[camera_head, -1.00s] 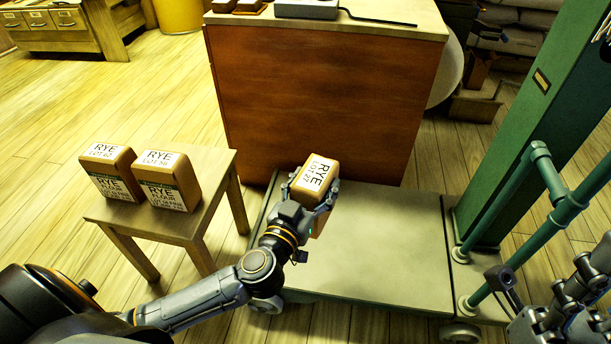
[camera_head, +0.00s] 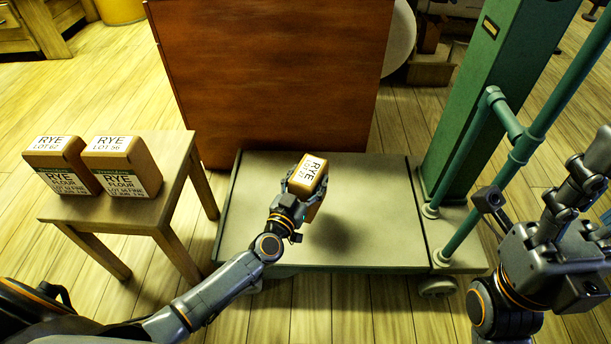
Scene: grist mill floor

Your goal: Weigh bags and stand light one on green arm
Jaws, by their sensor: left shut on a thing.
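My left gripper (camera_head: 296,192) is shut on a brown rye flour bag (camera_head: 309,173) with a white label. It holds the bag over the pale platform (camera_head: 377,236) of the green scale. A dark shadow lies on the platform by the bag; I cannot tell whether the bag touches it. Two more rye bags, one marked lot 62 (camera_head: 62,166) and one lot 56 (camera_head: 121,167), stand side by side on a small wooden table (camera_head: 172,150) at the left. My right gripper (camera_head: 585,170) is at the right edge, its fingers seemingly spread and empty, near the green rails.
The scale's green column (camera_head: 488,85) and green pipe rail (camera_head: 530,135) rise right of the platform. A large brown wooden cabinet (camera_head: 265,80) stands behind it. The right part of the platform is bare, and a floor gap separates it from the table.

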